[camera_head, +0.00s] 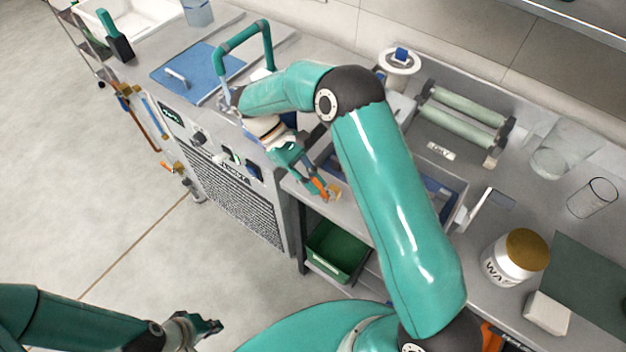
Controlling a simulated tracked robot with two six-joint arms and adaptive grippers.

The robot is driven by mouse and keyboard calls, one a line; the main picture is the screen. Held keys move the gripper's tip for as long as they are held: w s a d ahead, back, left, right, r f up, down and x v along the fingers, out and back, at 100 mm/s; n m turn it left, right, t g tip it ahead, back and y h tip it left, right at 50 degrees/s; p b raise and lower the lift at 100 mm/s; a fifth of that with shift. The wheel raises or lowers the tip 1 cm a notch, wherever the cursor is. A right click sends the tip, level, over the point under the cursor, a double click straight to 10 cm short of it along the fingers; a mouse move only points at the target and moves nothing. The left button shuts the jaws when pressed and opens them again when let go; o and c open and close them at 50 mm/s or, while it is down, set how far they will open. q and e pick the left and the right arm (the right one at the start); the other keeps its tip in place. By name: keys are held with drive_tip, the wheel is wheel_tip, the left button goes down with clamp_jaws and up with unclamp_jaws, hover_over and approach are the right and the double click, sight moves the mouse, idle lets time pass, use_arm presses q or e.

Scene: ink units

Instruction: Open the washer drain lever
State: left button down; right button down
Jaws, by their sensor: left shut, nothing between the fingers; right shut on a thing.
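The washer (240,205) is a grey cabinet with a perforated front and a blue lid (195,75). On its left side are pipes and a small orange-handled fitting (178,167); I cannot tell for sure that this is the drain lever. My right gripper (325,190) is beyond the washer's right front edge, over the front of the bench. It is shut on a small tan thing (335,191), mostly hidden by the fingers. My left gripper (208,326) is shut and empty, low at the bottom left, apart from the washer.
The bench (480,235) at right holds green rollers (465,118), a jar with a gold lid (515,257), a white block (547,313) and clear glasses (592,197). A green bin (337,252) sits under it. The floor at left is clear.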

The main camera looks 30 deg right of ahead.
drive_tip(key=c, duration=1.2)
unclamp_jaws()
drive_tip(key=shift+w+a, duration=0.1)
drive_tip(key=shift+w, duration=0.05)
drive_tip(key=v, duration=0.7)
drive_tip(key=shift+r, duration=0.15)
drive_tip(key=shift+a, duration=0.1)
